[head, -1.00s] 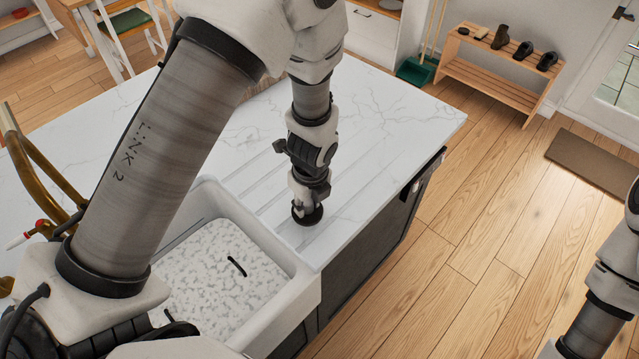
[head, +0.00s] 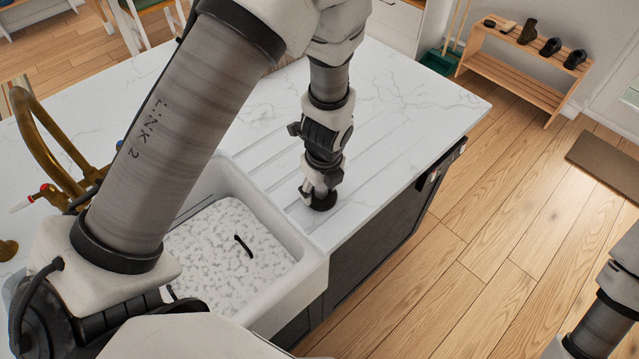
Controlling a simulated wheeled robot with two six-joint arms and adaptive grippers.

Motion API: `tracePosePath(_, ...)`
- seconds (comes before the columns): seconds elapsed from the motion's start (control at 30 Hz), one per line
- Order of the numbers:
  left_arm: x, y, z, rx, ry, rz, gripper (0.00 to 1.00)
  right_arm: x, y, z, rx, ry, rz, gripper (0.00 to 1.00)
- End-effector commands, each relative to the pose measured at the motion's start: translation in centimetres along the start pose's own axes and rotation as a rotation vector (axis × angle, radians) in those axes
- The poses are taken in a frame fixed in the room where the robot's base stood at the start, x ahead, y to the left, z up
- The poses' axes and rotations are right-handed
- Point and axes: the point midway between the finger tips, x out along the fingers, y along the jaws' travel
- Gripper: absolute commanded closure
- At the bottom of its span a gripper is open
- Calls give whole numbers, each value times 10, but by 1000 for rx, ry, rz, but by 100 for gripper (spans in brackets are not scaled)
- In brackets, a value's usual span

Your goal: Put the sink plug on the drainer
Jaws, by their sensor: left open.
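The sink plug (head: 323,202) is a small black disc. It sits on the grooved drainer (head: 283,178), the ridged part of the white marble worktop to the right of the sink. My left gripper (head: 318,190) points down right at the plug and is open; its fingers partly hide the plug's top. The white sink (head: 312,270) holds foamy water with a short dark curved strip (head: 243,246) showing in it. My right arm shows at the lower right edge, and its gripper is out of view.
A brass tap (head: 50,150) with a red-tipped handle stands left of the sink, behind my left arm. The worktop beyond the drainer is clear. A wooden shoe rack (head: 515,75) and a doormat (head: 606,165) are on the floor at the right.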

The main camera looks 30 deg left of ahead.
Motion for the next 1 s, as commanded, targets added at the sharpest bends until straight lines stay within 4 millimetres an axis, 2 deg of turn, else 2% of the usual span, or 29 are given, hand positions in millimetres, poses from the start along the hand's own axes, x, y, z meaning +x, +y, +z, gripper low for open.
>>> tracePosePath(0.17, -25, -1, 1, -1, -4, -3, 45, -5, 0, 0, 0, 0, 0, 60)
tracePosePath(0.4, -82, -2, 1, 1, -6, -7, 45, 9, 0, 0, 0, 0, 0, 60)
tracePosePath(0.57, -111, -1, 0, 0, -3, -4, 45, 13, 0, 0, 0, 0, 0, 60)
tracePosePath(0.7, -119, 0, 0, 0, -2, 0, 45, 13, 0, 0, 0, 0, 0, 60)
tracePosePath(1.0, -120, 0, 0, 0, -1, 1, 45, 13, 0, 0, 0, 0, 0, 60)
